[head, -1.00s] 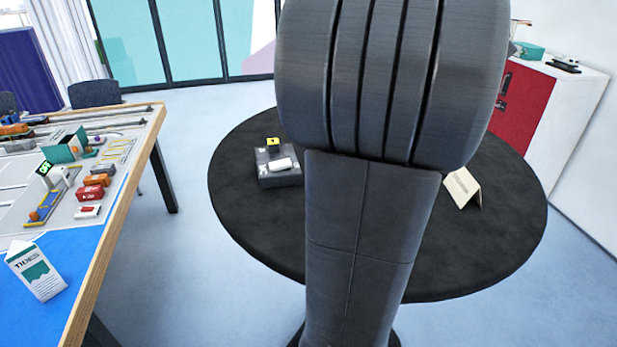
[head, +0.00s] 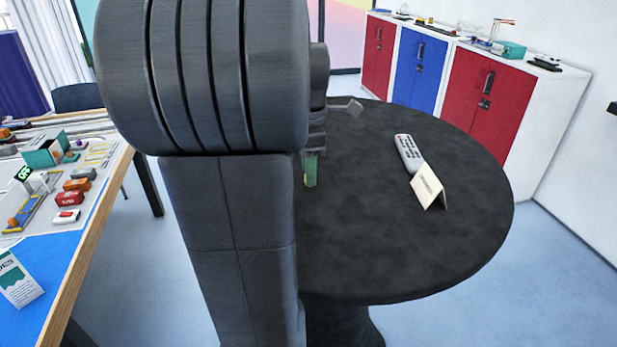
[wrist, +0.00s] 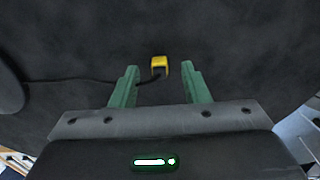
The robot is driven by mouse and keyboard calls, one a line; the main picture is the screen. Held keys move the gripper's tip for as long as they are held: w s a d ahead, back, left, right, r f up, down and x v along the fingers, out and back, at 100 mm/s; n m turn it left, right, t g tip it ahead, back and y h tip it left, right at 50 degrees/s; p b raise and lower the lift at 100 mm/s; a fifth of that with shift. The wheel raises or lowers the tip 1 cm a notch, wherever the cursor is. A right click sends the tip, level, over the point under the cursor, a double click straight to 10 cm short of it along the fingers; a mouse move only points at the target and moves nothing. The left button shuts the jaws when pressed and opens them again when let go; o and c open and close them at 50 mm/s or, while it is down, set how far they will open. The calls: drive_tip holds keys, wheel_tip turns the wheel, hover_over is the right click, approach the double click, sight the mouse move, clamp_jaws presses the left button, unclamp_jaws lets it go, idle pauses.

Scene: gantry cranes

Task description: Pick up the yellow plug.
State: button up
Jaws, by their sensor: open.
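The yellow plug (wrist: 159,66) lies on the dark cloth-like tabletop in the wrist view, with a black cable running from it to the left. My gripper (wrist: 162,82) is open and empty, its two green fingers spread. The plug appears just beyond the fingertips, roughly centred between them and not held. In the head view my gripper (head: 311,168) is over the round black table (head: 400,260), partly behind my arm. I cannot make out the plug in the head view, where my arm hides the left part of the table.
A grey remote (head: 408,153) and a folded cream card (head: 428,188) are on the table's right side. Red and blue cabinets (head: 417,70) stand behind. A wood-edged table (head: 100,215) with model pieces is at the left. The table's front right is clear.

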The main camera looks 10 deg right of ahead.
drive_tip(key=shift+f, duration=0.65)
clamp_jaws()
wheel_tip(320, 180, up, 9)
drive_tip(key=shift+r, duration=0.1)
drive_tip(key=shift+w+a+r+p, duration=0.35)
drive_tip(key=shift+w+a+p, duration=0.75)
drive_tip(key=shift+w+a, duration=0.95)
drive_tip(key=shift+w+a+r+p, duration=0.4)
drive_tip(key=shift+w+a+p, duration=0.75)
drive_tip(key=shift+w+a, duration=0.95)
drive_tip(key=shift+w+a+r+p, duration=0.35)
drive_tip(key=shift+w+a+p, duration=0.95)
drive_tip(key=shift+a, duration=1.3)
drive_tip(key=shift+w, duration=0.15)
